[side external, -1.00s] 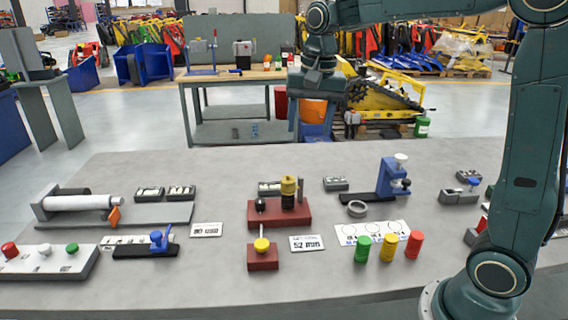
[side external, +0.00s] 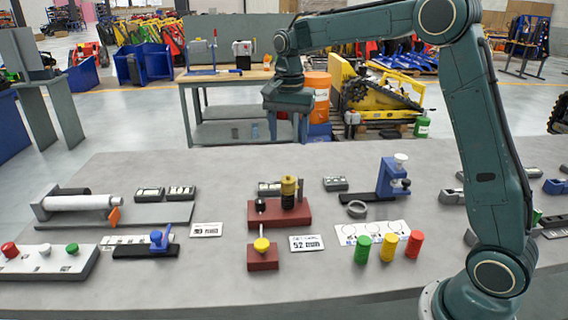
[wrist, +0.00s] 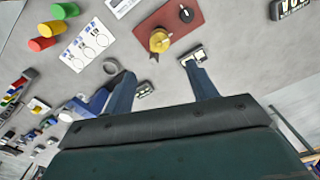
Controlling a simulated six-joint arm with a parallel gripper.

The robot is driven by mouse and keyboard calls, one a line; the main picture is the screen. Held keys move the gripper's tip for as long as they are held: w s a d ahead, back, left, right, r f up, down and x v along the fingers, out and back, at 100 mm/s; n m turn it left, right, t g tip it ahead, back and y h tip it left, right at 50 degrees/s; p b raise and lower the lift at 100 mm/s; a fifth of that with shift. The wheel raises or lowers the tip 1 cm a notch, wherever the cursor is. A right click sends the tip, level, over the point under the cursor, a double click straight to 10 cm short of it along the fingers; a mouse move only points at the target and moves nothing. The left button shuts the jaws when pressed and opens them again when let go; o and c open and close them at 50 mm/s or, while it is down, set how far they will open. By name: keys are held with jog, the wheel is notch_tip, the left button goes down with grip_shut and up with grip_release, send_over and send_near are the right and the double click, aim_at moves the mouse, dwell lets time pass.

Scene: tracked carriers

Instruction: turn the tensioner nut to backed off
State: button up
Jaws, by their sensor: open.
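No label names the tensioner nut, so I cannot be sure which part it is. A yellow knob (side external: 288,186) stands on a dark red base (side external: 268,219) near the middle of the bench, beside a post with a black ball. A smaller yellow knob (side external: 262,244) sits on a separate red block (side external: 262,261) in front. My gripper (side external: 287,141) is high above and behind the red base, fingers down, apart and empty. In the wrist view the yellow knob (wrist: 160,41) and red base (wrist: 208,20) lie beyond the open fingertips (wrist: 158,69), not between them.
Right of the red base stand a blue fixture (side external: 391,178), a grey ring (side external: 357,209) and green, yellow and red cylinders (side external: 387,247). A "52 mm" card (side external: 307,243) lies near the small block. A roller fixture (side external: 80,203) and button box (side external: 45,262) stand left.

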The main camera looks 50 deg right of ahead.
aim_at(288, 178)
notch_tip(288, 178, down, 13)
jog(key=shift+f, duration=0.1)
dwell(0.6)
jog(key=shift+c, duration=0.3)
jog(key=c, duration=0.9)
